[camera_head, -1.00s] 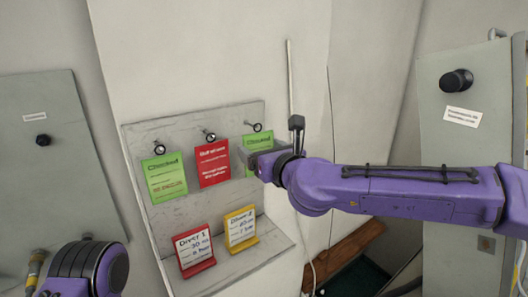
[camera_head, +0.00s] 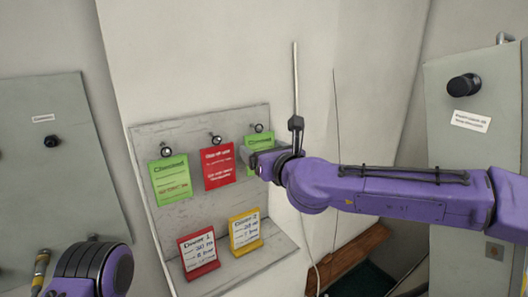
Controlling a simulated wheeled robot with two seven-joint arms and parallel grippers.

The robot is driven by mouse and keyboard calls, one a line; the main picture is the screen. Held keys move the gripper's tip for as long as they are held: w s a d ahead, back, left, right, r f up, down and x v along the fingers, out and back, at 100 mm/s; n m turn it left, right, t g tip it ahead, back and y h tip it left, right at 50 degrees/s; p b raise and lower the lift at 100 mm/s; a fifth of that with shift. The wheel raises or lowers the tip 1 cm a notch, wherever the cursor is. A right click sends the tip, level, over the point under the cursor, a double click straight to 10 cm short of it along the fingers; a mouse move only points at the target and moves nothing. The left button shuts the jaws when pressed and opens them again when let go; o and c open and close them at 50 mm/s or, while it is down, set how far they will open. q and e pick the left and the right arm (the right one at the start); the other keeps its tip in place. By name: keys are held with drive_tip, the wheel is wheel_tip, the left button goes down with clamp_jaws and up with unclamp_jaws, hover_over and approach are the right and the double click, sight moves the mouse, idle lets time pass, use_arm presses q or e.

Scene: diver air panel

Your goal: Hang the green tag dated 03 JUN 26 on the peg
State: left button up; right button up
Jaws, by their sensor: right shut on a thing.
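A green tag (camera_head: 259,142) is at the right-hand peg (camera_head: 259,128) of the grey board. My right gripper (camera_head: 253,158) is shut on this tag and covers its lower part. I cannot tell whether the tag's hole is around the peg or just in front of it. Another green tag (camera_head: 170,180) hangs at the left peg (camera_head: 166,151), and a red tag (camera_head: 218,166) hangs at the middle peg (camera_head: 215,140). The dates on the green tags are too small to read. Part of my left arm shows at the lower left; its gripper is out of view.
A red-framed card (camera_head: 198,251) and a yellow-framed card (camera_head: 245,232) stand on the ledge below the tags. A grey panel with a black knob (camera_head: 52,141) is at left. Another grey cabinet with a black knob (camera_head: 464,85) is at right.

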drive_tip(key=shift+f+b, duration=0.3)
drive_tip(key=shift+b, duration=0.1)
idle(0.4)
drive_tip(key=o, duration=0.9)
